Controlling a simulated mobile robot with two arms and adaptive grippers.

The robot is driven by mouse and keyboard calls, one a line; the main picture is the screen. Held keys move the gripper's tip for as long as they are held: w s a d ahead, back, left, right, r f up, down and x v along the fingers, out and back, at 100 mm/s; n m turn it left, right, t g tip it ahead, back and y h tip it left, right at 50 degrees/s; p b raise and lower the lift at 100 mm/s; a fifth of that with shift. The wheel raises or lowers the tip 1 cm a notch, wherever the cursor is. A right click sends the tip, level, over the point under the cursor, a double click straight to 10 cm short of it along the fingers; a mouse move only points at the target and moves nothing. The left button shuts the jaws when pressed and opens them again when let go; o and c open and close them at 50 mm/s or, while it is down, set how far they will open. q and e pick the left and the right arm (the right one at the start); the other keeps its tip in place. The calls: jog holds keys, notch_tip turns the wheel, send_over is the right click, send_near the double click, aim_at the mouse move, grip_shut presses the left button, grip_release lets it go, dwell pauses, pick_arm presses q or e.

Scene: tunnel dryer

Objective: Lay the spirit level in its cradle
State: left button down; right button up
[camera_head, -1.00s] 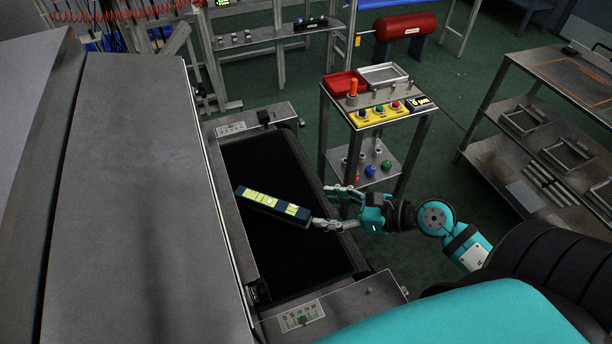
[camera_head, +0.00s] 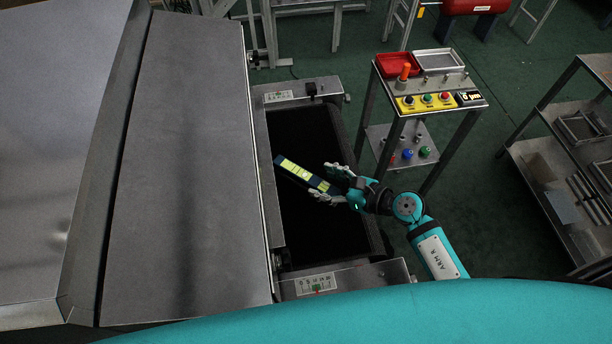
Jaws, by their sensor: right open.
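The spirit level (camera_head: 297,172) is a dark blue bar with yellow-green faces. It appears to lie slantwise on the black belt (camera_head: 312,232), its far-left end close to the belt's left edge. My right gripper (camera_head: 327,184) is open at the level's right-hand end. One finger is on the far side of that end and one on the near side; I cannot tell whether they touch it. I cannot make out a cradle in this view. My left gripper is out of view.
A large grey metal housing (camera_head: 185,165) borders the belt on the left. A stand with a yellow button panel (camera_head: 425,103), a red tray (camera_head: 399,65) and a grey tray (camera_head: 440,61) rises behind my right arm. A metal shelf rack (camera_head: 545,165) stands at the right.

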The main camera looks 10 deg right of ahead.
aim_at(308, 177)
jog(key=shift+w+a+f, duration=0.1)
jog(key=shift+w+a, duration=0.05)
jog(key=shift+a, duration=0.05)
jog(key=shift+w+a+f, duration=0.1)
jog(key=shift+w+a, duration=0.15)
jog(key=p+x, duration=0.1)
jog(key=x, duration=0.2)
jog(key=shift+w+a+f, duration=0.1)
jog(key=shift+w+f, duration=0.1)
jog(key=shift+w, duration=0.05)
jog(key=shift+w+a+f, duration=0.2)
jog(key=shift+a, duration=0.05)
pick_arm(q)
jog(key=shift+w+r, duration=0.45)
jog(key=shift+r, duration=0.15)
pick_arm(e)
jog(key=shift+c, duration=0.3)
grip_shut()
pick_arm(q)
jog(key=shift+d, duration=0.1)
pick_arm(e)
jog(key=shift+r, duration=0.1)
